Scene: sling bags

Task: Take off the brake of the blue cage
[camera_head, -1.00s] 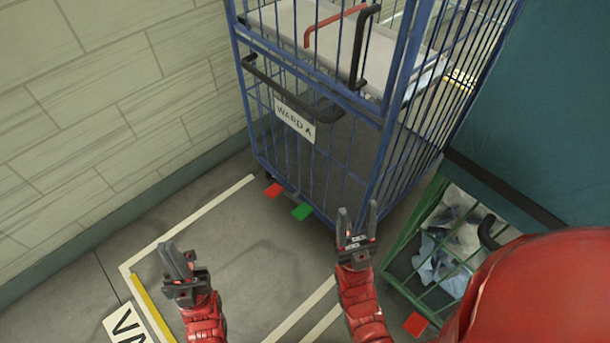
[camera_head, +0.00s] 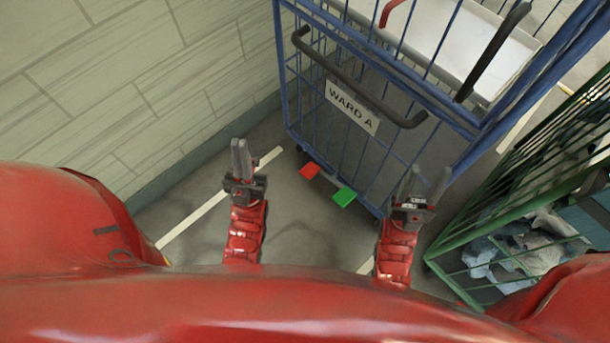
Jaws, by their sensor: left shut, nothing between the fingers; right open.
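The blue cage (camera_head: 290,95) stands ahead of me with a "WARD A" sign (camera_head: 352,106) and a black push bar (camera_head: 350,75) on its near side. Low on its near side are a red pedal (camera_head: 310,170) and a green pedal (camera_head: 344,196). My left gripper (camera_head: 241,160) is shut and empty, to the left of the red pedal and apart from it. My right gripper (camera_head: 425,185) is open and empty, to the right of the green pedal, in front of the cage's lower right corner in the picture. I cannot tell whether it touches the cage.
A pale block wall (camera_head: 110,90) runs along the left. A green cage (camera_head: 450,250) with crumpled cloth (camera_head: 530,245) inside stands close on the right. White lines (camera_head: 200,214) mark the grey floor, which is clear in front of the pedals.

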